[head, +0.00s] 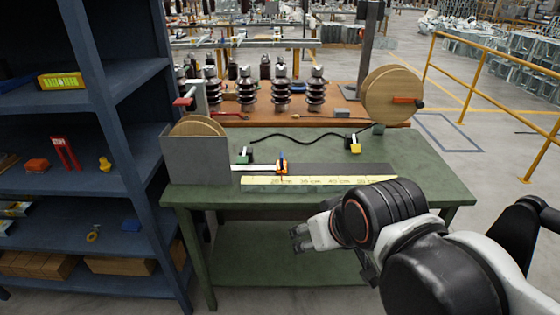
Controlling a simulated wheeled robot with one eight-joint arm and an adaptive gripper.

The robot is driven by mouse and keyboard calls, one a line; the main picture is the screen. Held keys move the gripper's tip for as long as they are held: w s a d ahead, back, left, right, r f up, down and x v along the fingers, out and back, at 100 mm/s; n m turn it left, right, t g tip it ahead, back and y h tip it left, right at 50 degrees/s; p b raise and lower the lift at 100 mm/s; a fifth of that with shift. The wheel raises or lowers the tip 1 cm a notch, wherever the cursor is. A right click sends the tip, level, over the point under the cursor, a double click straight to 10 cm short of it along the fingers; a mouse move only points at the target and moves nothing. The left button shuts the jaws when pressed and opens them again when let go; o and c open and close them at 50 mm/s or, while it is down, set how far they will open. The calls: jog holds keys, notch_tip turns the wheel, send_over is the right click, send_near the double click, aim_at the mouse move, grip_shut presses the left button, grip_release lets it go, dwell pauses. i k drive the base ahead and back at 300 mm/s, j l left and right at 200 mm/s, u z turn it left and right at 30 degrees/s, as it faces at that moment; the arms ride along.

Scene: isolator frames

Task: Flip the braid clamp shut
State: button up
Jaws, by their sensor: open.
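A small orange clamp (282,166), which looks like the braid clamp, stands on the green workbench (420,180). It is at the right end of a pale flat strip (252,168) that comes out of a grey box (200,160). The clamp is too small here to tell how its lever stands. My gripper (298,238) is open and empty. In the picture it is below and slightly right of the clamp, in front of the bench's front edge, and apart from the clamp.
A yellow ruler strip (320,183) lies along the bench front. A black cable (300,138) lies behind the clamp, near a yellow-and-black block (355,145). A wooden reel (390,93) stands at the back right. A blue shelf (110,120) flanks the left side.

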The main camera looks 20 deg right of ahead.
aim_at(243, 160)
jog(key=i+j, duration=0.15)
jog(key=i, duration=0.35)
jog(key=i+j, duration=0.2)
jog(key=i, duration=0.3)
